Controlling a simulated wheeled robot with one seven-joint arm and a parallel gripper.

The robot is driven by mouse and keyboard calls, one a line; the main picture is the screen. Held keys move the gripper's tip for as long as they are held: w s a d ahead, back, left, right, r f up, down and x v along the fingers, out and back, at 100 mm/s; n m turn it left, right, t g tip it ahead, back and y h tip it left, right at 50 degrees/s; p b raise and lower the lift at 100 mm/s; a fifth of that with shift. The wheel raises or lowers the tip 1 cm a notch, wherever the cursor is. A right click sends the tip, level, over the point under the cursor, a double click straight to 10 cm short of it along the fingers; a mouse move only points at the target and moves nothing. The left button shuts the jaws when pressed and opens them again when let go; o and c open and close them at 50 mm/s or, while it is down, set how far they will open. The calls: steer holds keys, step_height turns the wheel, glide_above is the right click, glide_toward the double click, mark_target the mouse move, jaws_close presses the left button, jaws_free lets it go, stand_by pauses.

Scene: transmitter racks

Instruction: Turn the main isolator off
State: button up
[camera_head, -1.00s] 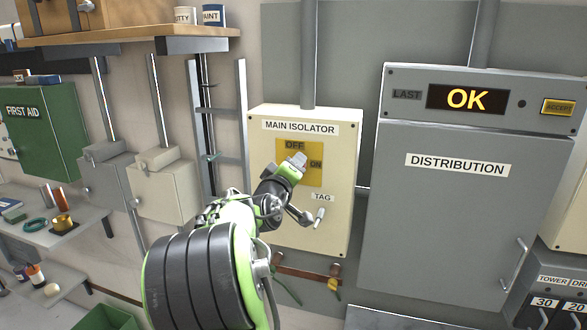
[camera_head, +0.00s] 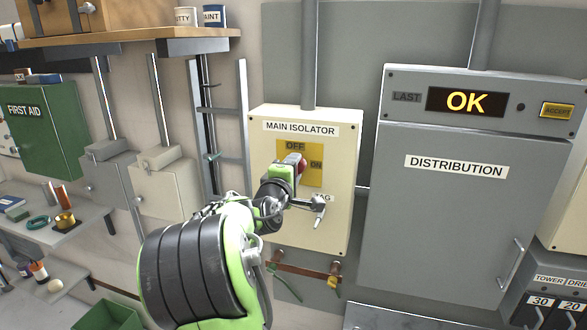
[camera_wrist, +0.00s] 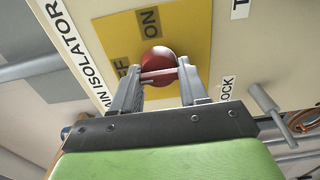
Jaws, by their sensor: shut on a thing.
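The main isolator (camera_head: 340,200) is a cream wall box in the middle of the head view. Its yellow plate (camera_head: 318,148) carries an OFF label at upper left and an ON label at right. A red handle (camera_head: 302,165) stands out from the plate. It also shows as a rounded red knob in the wrist view (camera_wrist: 156,58). My gripper (camera_wrist: 158,76) has one finger on each side of the handle and is shut on it. In the head view my gripper (camera_head: 286,168) hides the plate's lower left. The handle's exact pointing direction is hard to tell.
A small T-shaped lever (camera_head: 318,206) sticks out of the box beside my wrist, below the partly covered TAG label. The grey distribution cabinet (camera_head: 440,220) stands to the right, its display reading OK. A ladder-like rack (camera_head: 220,115) and a wooden shelf (camera_head: 120,37) are to the left.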

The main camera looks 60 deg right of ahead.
stand_by(0.4)
steer(key=o, duration=1)
steer(key=shift+o, duration=0.2)
steer(key=s+a+b, duration=0.2)
steer(key=a+b, duration=0.1)
steer(key=a, duration=1.2)
steer(key=shift+s+a, duration=0.2)
steer(key=shift+a, duration=0.1)
